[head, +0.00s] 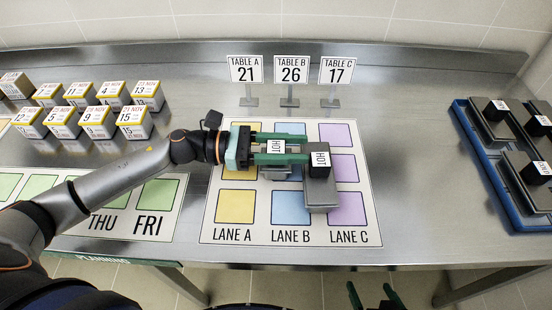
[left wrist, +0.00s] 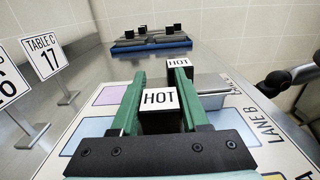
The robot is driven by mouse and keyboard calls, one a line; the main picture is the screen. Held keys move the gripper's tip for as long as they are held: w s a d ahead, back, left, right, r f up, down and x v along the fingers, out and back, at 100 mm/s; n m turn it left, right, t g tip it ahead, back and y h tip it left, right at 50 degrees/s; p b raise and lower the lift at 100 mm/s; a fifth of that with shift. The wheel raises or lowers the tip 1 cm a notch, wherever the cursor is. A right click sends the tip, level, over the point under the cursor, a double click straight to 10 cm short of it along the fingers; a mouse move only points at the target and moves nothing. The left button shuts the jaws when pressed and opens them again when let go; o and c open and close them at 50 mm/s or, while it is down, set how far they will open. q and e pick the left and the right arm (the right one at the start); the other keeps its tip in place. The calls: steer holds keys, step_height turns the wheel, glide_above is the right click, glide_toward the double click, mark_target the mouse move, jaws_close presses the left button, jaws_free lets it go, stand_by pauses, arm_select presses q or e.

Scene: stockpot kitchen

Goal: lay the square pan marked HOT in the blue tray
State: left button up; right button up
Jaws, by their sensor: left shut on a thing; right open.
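My left gripper (head: 306,150) has its green fingers on either side of the black knob of a grey pan marked HOT (head: 277,148), above the middle of Lane B. The HOT knob (left wrist: 160,98) sits between the fingers in the left wrist view; the gripper hides most of this pan. A second grey pan marked HOT (head: 321,190) lies across Lanes B and C, close to the fingertips. The blue tray (head: 488,187) is at the far right and also shows in the left wrist view (left wrist: 150,50). My right gripper (head: 375,297) is open and empty at the bottom edge.
The blue tray holds several grey pans with black knobs. Signs for Table A (head: 245,70), Table B (head: 291,70) and Table C (head: 337,72) stand behind the lane mat (head: 213,236). Several dated boxes (head: 97,122) stand at left. The steel counter (head: 415,170) between mat and tray is clear.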

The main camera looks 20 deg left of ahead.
arm_select(q)
jaws_close()
